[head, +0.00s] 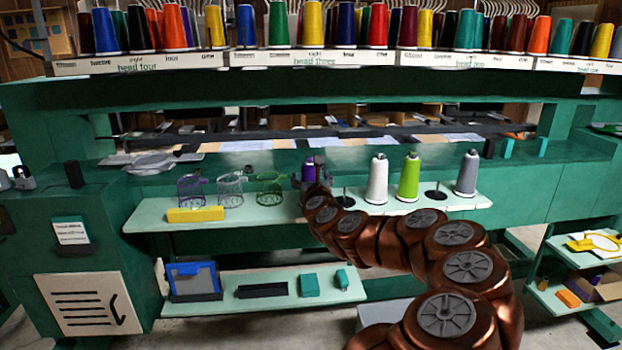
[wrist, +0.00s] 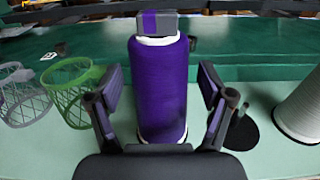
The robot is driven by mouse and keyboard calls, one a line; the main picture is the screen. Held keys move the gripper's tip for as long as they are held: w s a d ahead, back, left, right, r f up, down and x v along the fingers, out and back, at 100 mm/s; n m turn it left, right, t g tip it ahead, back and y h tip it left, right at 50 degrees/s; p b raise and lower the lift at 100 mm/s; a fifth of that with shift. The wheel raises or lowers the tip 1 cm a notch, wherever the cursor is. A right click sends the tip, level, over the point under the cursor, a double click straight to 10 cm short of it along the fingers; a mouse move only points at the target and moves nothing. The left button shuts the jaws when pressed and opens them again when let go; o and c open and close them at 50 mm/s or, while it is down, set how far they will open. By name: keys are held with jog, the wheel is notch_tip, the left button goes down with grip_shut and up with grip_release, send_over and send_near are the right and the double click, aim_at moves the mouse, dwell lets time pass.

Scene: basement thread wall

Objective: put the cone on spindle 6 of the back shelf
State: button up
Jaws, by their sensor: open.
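A purple cone (wrist: 160,95) stands upright in the wrist view, with a white rim at its top and a grey piece with a purple stripe above it. My gripper (wrist: 160,72) is open, with one finger on each side of the cone; I cannot tell whether either touches. In the head view the purple cone (head: 308,171) is partly hidden by my arm's end. The back shelf (head: 260,216) holds a white cone (head: 377,182), a lime cone (head: 409,179) and a grey cone (head: 467,175). Empty spindles show left of the white cone (head: 345,201) and right of the lime cone (head: 436,195).
Wire baskets, purple (head: 191,190), white (head: 230,188) and green (head: 269,186), stand left of the purple cone. A yellow box (head: 196,214) lies at the shelf's front. A lower shelf (head: 325,298) holds small items. Many cones stand on the high rack.

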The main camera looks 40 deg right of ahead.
jog(key=shift+s, duration=0.1)
jog(key=v, duration=0.7)
jog(key=shift+a, duration=0.15)
dwell(0.3)
jog(key=shift+s, duration=0.1)
